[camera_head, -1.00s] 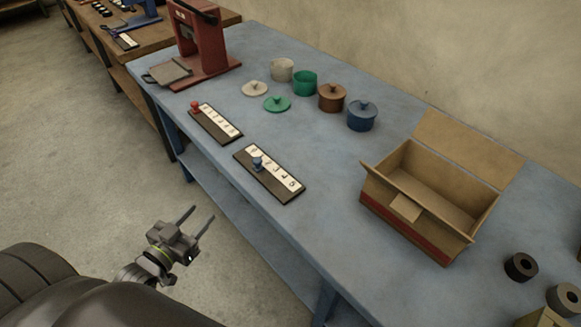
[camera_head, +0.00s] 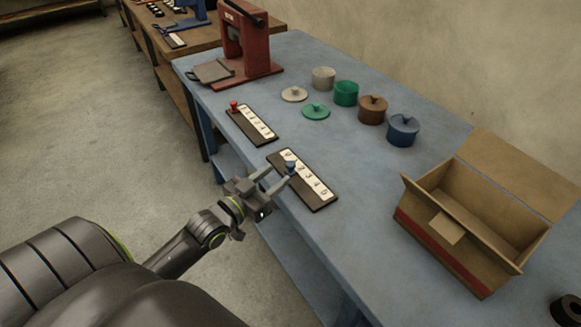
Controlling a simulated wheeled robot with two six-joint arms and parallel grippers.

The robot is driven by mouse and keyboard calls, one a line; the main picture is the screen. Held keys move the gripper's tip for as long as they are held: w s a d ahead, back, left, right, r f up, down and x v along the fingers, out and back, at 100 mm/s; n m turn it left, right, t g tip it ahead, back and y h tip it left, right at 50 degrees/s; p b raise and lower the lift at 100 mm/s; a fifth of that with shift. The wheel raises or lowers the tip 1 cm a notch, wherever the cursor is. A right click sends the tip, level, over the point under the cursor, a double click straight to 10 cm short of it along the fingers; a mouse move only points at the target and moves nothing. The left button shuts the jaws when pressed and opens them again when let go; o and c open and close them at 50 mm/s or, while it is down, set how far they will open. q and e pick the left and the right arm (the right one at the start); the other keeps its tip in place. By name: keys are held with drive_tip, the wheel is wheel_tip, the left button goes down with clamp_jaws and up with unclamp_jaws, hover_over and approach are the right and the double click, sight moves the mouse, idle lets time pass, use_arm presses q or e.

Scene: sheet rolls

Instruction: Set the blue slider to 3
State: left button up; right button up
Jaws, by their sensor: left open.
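The blue slider (camera_head: 290,167) is a small blue knob on a dark board (camera_head: 321,204) with a white number strip, near the blue table's front edge. The knob sits near the strip's far-left end, around the low numbers; the exact mark is too small to tell. My left gripper (camera_head: 279,177) is open at the table's front edge. Its fingertips reach up to the knob, one close to it; I cannot tell whether they touch it. My right gripper is not in view.
A second board (camera_head: 252,124) with a red knob (camera_head: 234,105) lies to the left. A red press (camera_head: 243,45) stands behind it. Several pots, including a blue one (camera_head: 402,131), stand at the back. An open cardboard box (camera_head: 409,207) is at right.

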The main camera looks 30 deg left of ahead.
sight(287, 167)
use_arm(q)
drive_tip(key=w, duration=0.4)
drive_tip(key=w+d, duration=0.1)
drive_tip(key=w, duration=0.1)
drive_tip(key=shift+w+b, duration=0.25)
drive_tip(key=shift+b, duration=0.15)
clamp_jaws()
